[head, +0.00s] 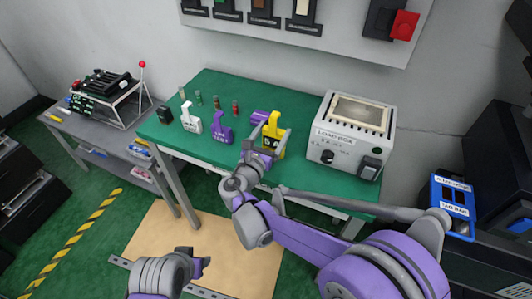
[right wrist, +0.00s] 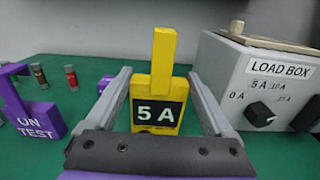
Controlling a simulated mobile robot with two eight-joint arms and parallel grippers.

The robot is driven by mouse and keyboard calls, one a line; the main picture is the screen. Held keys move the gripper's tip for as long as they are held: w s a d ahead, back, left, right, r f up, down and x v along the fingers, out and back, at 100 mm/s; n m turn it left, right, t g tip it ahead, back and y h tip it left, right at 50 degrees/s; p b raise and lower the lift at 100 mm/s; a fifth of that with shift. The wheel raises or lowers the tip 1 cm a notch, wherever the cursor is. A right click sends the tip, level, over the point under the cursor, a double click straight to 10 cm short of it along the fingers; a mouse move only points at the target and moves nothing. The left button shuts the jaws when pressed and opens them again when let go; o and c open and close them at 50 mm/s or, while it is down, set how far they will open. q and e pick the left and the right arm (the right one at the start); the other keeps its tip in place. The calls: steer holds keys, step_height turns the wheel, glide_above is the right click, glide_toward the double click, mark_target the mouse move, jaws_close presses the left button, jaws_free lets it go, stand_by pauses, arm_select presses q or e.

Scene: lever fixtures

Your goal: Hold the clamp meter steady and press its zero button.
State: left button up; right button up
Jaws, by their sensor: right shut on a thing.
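The yellow clamp meter (head: 279,127) stands upright on the green bench, left of the load box. In the right wrist view the clamp meter (right wrist: 163,65) faces me, and its dark display reads "5 A". My right gripper (head: 268,137) is shut on the meter, with one finger along each side; it also shows in the right wrist view (right wrist: 158,75). I cannot make out the zero button; the meter's lower part is partly hidden by my gripper. My left gripper (head: 200,264) is low at the bottom of the head view, away from the bench; its jaw opening is unclear.
The load box (head: 345,135) stands right of the meter. A purple "ON TEST" tag (head: 221,128), a white tag (head: 191,120) and several small cylinders stand to the left. A purple item (head: 259,117) sits close behind the meter. The front left of the green bench (head: 185,150) is clear.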

arm_select(q)
jaws_close()
stand_by(1.6)
